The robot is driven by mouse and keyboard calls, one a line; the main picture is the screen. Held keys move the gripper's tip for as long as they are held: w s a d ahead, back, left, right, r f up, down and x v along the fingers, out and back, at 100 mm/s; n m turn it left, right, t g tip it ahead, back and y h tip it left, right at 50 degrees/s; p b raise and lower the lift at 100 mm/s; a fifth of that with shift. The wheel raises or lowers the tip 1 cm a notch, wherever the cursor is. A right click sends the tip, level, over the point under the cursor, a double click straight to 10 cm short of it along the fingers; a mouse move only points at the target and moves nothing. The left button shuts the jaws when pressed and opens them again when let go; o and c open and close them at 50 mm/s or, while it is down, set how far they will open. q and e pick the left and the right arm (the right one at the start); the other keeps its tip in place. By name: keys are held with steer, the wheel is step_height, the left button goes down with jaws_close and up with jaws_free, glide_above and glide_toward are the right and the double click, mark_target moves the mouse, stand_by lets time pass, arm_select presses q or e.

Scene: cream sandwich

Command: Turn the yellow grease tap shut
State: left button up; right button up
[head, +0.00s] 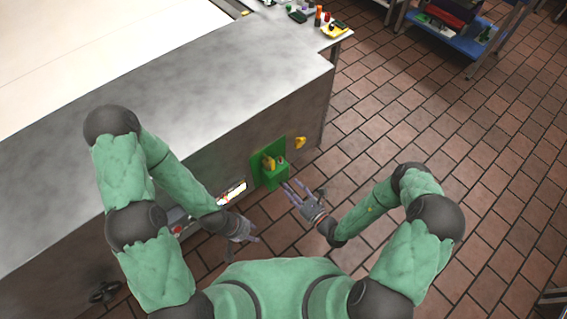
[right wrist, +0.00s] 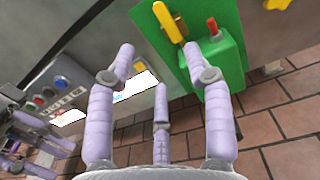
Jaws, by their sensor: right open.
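A yellow lever (head: 268,163) stands on a green panel (head: 257,166) on the front of the steel counter. In the right wrist view the yellow lever (right wrist: 168,22) is upright and slightly tilted, with a small red knob (right wrist: 213,27) to its right. I cannot tell how far the tap is turned. My right gripper (head: 289,190) is open and empty, just in front of the green box and apart from the lever. In the right wrist view its fingers (right wrist: 158,65) are spread below the lever. My left gripper (head: 249,233) is empty and lower left, its fingers apart.
Another yellow piece (head: 300,142) sticks out of the counter front, right of the green panel. A control panel with buttons (right wrist: 50,98) and a lit display (head: 232,192) lie left of it.

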mark_target(272, 166)
steer(key=b+x, duration=0.2)
steer(key=x, duration=0.8)
steer(key=shift+w, duration=0.45)
jaws_close()
